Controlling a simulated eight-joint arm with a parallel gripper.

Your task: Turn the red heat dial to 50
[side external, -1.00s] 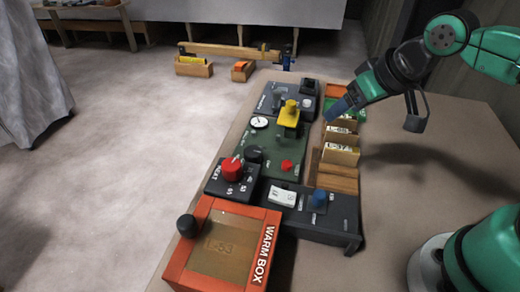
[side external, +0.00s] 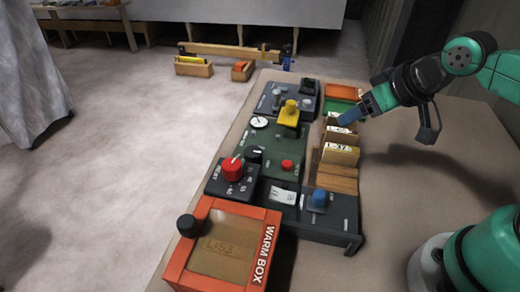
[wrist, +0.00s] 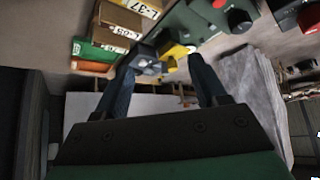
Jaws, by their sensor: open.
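The red heat dial (side external: 232,169) is a round knob on a dark plate marked HEAT, with numbers beside it, at the front left of the console. A white mark shows on its top; I cannot read its exact setting. My gripper (side external: 346,118) is above the card trays on the console's far right side, well apart from the dial. In the wrist view its two fingers (wrist: 163,78) are spread with nothing held between them. A red knob at that view's upper right edge (wrist: 311,18) appears to be the dial, partly cut off.
An orange WARM BOX (side external: 224,247) stands in front of the dial. A black knob (side external: 254,154), yellow handle (side external: 289,113), small red knob (side external: 287,164) and blue knob (side external: 319,197) are on the console. Wooden card trays (side external: 340,156) line its right side.

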